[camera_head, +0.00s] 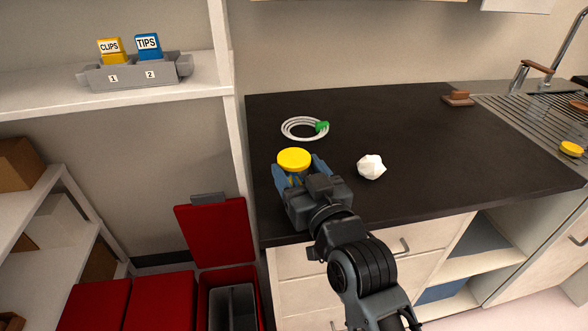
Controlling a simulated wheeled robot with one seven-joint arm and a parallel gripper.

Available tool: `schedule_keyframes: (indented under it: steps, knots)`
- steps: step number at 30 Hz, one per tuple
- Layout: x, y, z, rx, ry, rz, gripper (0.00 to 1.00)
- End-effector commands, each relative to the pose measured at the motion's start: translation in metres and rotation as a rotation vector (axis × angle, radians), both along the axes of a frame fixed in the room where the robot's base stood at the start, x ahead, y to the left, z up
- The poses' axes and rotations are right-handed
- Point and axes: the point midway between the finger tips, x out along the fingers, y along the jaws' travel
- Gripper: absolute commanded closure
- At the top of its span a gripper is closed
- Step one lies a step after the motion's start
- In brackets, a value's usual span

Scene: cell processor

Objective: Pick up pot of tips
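A blue block labelled TIPS (148,46) stands in slot 2 of a grey holder (135,85) on the upper left shelf. A yellow block labelled CLIPS (110,50) stands beside it in slot 1. My gripper (297,173) is over the left part of the dark countertop, well to the right of and below the holder in the picture. A round yellow lid or pot top (294,159) shows at its fingertips, and the fingers lie around its near side. Most of what is under the lid is hidden, so I cannot tell if the fingers grip it.
A coiled white cable with a green plug (322,127) and a crumpled white lump (371,167) lie on the dark countertop (430,150). A brown block (458,98) and another yellow lid (571,148) are at right. An open red bin (215,233) stands below left.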

Motion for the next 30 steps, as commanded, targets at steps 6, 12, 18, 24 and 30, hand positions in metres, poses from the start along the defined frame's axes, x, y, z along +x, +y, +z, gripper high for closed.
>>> schedule_keyframes:
  steps: [6,12,18,24,30]
  knots:
    - [0.0,0.0,0.0,0.0,0.0,0.0,0.54]
    - [0.0,0.0,0.0,0.0,0.0,0.0,0.67]
    - [0.0,0.0,0.001,0.0,-0.001,0.0,0.67]
    - [-0.007,-0.004,0.005,0.0,0.001,0.0,0.67]
    - [-0.033,-0.017,0.004,0.0,0.001,-0.001,0.67]
